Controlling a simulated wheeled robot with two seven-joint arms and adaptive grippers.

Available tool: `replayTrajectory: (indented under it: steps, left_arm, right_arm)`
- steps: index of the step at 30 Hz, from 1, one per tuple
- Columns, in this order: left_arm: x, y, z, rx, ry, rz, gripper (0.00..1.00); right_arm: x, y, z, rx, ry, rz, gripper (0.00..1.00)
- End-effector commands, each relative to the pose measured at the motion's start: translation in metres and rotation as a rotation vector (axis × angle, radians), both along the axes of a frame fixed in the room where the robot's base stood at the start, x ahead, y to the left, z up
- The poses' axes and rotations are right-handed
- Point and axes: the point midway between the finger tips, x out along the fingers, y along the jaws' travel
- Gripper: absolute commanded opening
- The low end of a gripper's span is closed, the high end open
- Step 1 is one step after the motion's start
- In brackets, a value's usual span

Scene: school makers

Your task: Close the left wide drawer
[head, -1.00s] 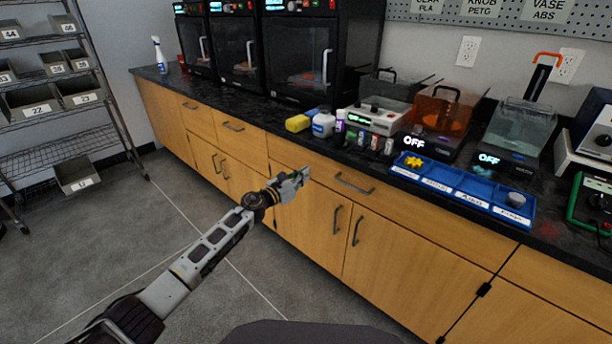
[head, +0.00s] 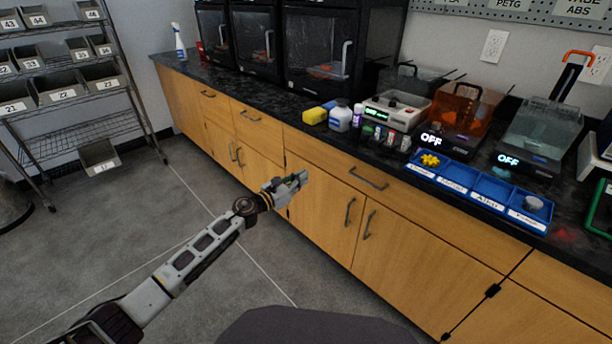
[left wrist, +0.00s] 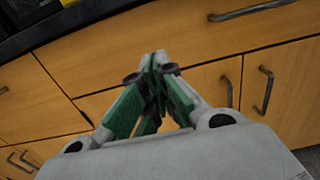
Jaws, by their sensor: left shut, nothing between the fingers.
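The left wide drawer (head: 330,158) is the long wooden front under the black countertop, with one dark bar handle (head: 368,179). Its front looks flush or nearly flush with the cabinet; I cannot tell whether a small gap is left. It also fills the upper part of the left wrist view (left wrist: 130,45), with its handle at the top right. My left gripper (head: 303,177) is shut and empty, pointing at the cabinet near the left part of this drawer. In the left wrist view its green fingers meet at the tips (left wrist: 155,60) in front of the drawer's lower area; contact is unclear. My right gripper is out of view.
Cabinet doors (head: 330,215) with upright handles are below the drawer. Narrower drawers (head: 250,118) are to the left. The countertop holds printers, bottles and a blue tray (head: 490,185). A wire shelf (head: 80,145) stands far left; the floor between is clear.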

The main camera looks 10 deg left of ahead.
Motion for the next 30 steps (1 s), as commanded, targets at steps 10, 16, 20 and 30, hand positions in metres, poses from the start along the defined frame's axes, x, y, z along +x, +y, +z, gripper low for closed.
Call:
replayTrajectory:
  steps: [10, 16, 20, 30]
  left_arm:
    - [-0.006, 0.005, 0.000, 0.001, -0.001, 0.000, 0.00]
    - [-0.006, 0.005, 0.000, 0.001, -0.001, 0.000, 0.00]
    - [-0.006, 0.005, 0.001, 0.000, 0.000, 0.000, 0.00]
    - [-0.014, 0.005, 0.007, -0.164, 0.061, 0.068, 0.00]
  right_arm:
    - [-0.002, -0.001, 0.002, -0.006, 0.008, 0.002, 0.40]
    - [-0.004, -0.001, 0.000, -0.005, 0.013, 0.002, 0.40]
    - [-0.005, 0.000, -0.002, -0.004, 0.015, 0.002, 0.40]
    - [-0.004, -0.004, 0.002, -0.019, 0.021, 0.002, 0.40]
